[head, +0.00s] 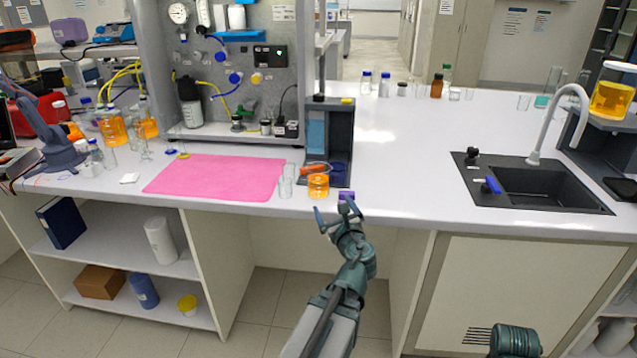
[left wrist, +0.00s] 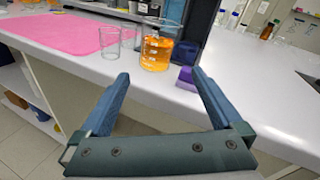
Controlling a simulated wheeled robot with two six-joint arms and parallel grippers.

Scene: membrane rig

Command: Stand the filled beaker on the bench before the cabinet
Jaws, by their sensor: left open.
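The filled beaker (head: 318,187), clear glass with orange liquid, stands upright on the bench (head: 410,170) near its front edge, before the small grey cabinet (head: 342,130). It also shows in the left wrist view (left wrist: 156,52), beyond the fingertips. My left gripper (head: 334,211) is open and empty, just in front of the bench edge and slightly below the beaker. In the left wrist view its blue fingers (left wrist: 161,74) are spread wide, with the beaker between their lines but apart from them. My right gripper's fingers are not visible.
An empty glass beaker (head: 286,187) stands close left of the filled one. A purple block (head: 346,197) lies close right, at the edge. A pink mat (head: 215,178) lies further left. Bench right of the cabinet is clear up to the sink (head: 540,185).

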